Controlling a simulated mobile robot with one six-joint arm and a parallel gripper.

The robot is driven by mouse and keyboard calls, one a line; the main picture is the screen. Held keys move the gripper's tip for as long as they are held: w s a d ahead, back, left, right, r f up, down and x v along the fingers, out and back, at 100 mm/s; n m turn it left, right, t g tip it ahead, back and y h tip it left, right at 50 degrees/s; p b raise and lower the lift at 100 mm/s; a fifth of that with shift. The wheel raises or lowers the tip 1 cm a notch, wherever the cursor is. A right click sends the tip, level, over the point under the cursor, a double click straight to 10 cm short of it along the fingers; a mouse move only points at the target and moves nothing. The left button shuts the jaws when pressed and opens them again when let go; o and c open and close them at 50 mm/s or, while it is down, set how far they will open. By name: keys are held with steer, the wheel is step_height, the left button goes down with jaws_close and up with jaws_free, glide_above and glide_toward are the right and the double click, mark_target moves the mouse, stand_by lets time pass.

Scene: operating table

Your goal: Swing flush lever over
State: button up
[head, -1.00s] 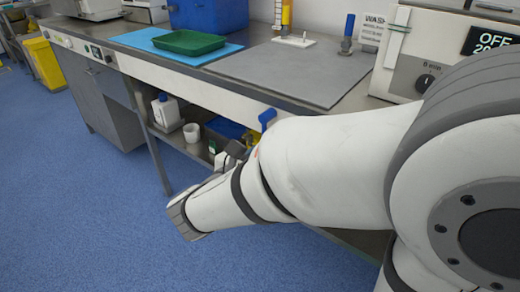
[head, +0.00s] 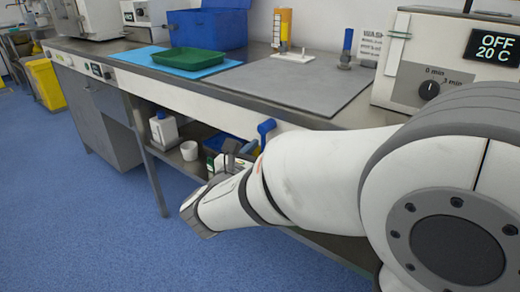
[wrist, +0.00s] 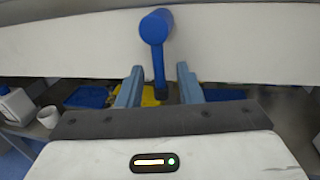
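The blue flush lever (head: 266,128) is on the white front panel of the bench, and its handle hangs down. In the wrist view the lever (wrist: 157,28) has a round blue hub with the handle pointing down at the picture's middle. My gripper (wrist: 159,88) is open, with one grey-blue finger on each side of the handle's lower end in the picture. No contact with the handle shows. In the head view my gripper (head: 239,148) is just below and left of the lever, partly hidden by my arm.
On the bench are a green tray (head: 188,58) on a blue mat, a grey mat (head: 285,84) and a box with a dial (head: 430,90). A white jug (head: 164,128) and white cup (head: 190,150) stand on the shelf below.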

steer(key=shift+c, duration=0.4)
jaws_close()
